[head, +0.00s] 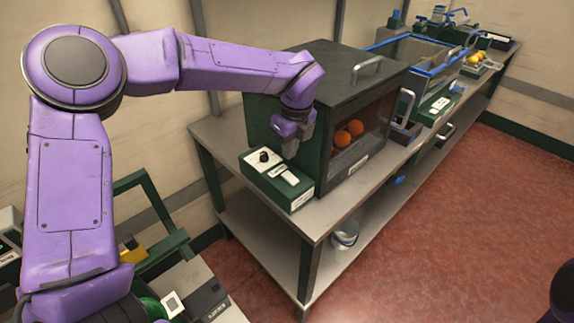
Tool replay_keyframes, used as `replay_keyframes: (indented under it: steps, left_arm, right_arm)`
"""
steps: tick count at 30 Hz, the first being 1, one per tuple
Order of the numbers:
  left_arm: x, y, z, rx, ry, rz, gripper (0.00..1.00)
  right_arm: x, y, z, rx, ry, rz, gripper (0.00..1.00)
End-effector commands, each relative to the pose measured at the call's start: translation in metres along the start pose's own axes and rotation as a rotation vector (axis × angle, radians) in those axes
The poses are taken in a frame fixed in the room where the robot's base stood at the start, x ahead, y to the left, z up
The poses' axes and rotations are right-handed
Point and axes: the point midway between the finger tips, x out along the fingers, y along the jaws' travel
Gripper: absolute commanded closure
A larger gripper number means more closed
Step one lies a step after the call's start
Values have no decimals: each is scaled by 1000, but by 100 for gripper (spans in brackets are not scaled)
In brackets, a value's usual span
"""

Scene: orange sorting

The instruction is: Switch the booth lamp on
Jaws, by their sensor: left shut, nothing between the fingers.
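The dark booth (335,68) stands on the bench, with a handle on its lid and a window in its front. Two oranges (348,133) show behind the window. I cannot tell whether the lamp inside is lit. A green control box with a pale top (300,198) sits at the booth's left side. It carries a dark round knob (264,156) and a pale switch plate (289,176). My left gripper (290,154) is shut and empty, pointing down just above the back of the control box, beside the booth. Whether it touches the box is unclear. My right gripper is out of view.
The bench (325,212) runs to the back right. A blue-rimmed clear bin (415,53) and small fruit (475,58) stand farther along it. A metal pot (345,235) sits on the lower shelf. The red floor (470,220) at right is clear.

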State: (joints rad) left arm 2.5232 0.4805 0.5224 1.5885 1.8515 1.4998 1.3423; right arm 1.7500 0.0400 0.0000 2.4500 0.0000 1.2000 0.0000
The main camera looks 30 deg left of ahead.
Motion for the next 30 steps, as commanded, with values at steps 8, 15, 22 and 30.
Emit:
replay_keyframes:
  steps: [8, 15, 22, 30]
  left_arm:
    - [52, 1, 0, 1, 1, 4, 100]
    - [70, 0, 0, 0, 0, 1, 100]
    - [71, 0, 0, 0, 0, 0, 100]
    - [83, 0, 5, -6, 150, 1, 100]
  right_arm:
    - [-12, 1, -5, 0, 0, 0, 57]
    - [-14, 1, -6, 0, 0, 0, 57]
    - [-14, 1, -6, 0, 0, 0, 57]
    - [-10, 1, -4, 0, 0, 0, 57]
